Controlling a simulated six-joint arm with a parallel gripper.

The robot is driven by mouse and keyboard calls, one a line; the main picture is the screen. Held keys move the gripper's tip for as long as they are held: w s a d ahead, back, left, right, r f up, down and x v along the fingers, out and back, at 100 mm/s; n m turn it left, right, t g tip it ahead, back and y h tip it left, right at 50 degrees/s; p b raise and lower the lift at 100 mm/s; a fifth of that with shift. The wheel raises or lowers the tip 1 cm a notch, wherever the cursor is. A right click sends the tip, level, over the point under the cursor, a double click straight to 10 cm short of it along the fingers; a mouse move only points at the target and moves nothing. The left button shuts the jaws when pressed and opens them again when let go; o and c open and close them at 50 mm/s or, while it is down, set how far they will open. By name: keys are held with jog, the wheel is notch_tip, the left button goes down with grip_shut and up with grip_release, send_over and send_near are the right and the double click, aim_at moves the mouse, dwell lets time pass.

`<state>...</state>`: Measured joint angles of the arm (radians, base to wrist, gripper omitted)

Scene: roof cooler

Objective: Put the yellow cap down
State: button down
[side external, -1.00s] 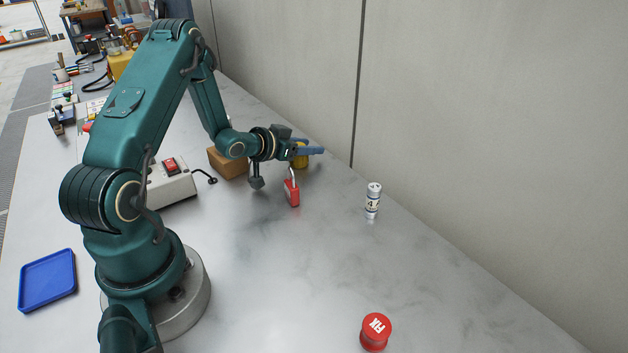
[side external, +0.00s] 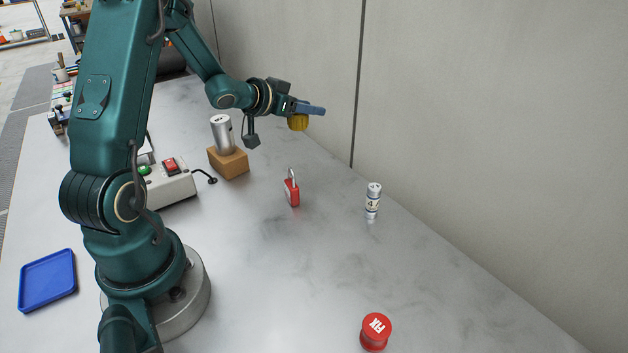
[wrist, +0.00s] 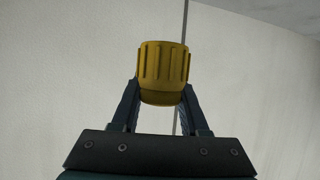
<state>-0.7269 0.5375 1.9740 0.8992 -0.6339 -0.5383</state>
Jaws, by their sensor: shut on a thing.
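The yellow cap (side external: 298,123) is a ribbed round cap held in my gripper (side external: 312,109), up in the air near the wall in the side external view. In the wrist view the cap (wrist: 163,74) sits between the two blue-grey fingertips (wrist: 160,92), which close on its sides. The gripper is shut on it. Nothing else touches the cap. The fingers partly cover its top in the side view.
A switch box (side external: 172,190), a blue tray (side external: 47,281) and a red spool (side external: 375,332) are nearer.

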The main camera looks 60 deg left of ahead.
jog(key=m+g+h, duration=1.4)
jog(key=m+h, duration=0.1)
jog(key=m, duration=0.7)
send_over(292, 332)
notch_tip(292, 332, down, 6)
jog(key=shift+r, duration=0.2)
jog(key=shift+f, duration=1.95)
